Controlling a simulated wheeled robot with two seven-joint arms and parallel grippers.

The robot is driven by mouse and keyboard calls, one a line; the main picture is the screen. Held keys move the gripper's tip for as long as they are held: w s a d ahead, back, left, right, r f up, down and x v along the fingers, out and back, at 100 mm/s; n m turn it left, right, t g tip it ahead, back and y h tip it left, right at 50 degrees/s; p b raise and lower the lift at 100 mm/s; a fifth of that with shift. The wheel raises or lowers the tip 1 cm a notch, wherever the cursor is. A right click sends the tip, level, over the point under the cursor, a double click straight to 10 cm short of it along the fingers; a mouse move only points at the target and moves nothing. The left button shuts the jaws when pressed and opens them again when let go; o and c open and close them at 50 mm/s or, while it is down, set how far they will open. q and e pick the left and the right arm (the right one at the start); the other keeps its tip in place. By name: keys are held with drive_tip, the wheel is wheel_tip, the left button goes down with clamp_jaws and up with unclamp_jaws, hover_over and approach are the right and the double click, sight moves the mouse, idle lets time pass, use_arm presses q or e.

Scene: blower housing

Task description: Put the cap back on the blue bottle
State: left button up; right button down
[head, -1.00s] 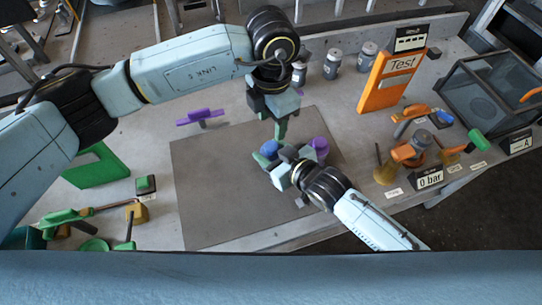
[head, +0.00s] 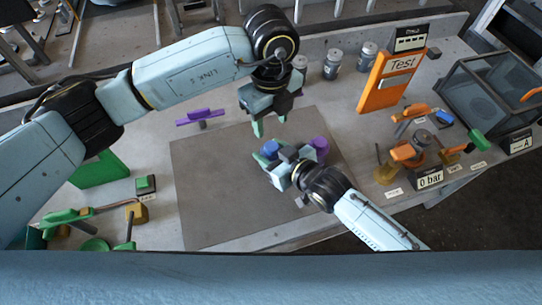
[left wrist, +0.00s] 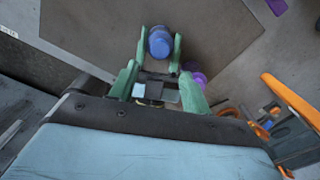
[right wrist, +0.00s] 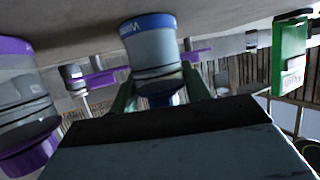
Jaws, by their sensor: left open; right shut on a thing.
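The blue bottle (right wrist: 150,55) stands on the grey mat, inverted in the right wrist view, with a grey body and blue base band. Its blue cap (head: 271,147) appears on its top; it also shows from above in the left wrist view (left wrist: 160,42). How tightly the cap sits is not visible. My right gripper (head: 273,157) is shut around the bottle's sides below the cap. My left gripper (head: 268,125) is open and empty, above and just behind the cap in the head view, apart from it.
A purple-capped bottle (head: 319,147) stands close right of my right gripper. Grey canisters (head: 332,63) and an orange Test panel (head: 391,80) stand behind. A purple-handled thing (head: 201,117) lies behind the mat (head: 215,195). The mat's left and front are clear.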

sight(271, 146)
idle(0.4)
use_arm(q)
drive_tip(key=shift+f, duration=4)
drive_tip(key=c, duration=1)
drive_tip(key=m, duration=2)
drive_tip(key=shift+m, duration=0.4)
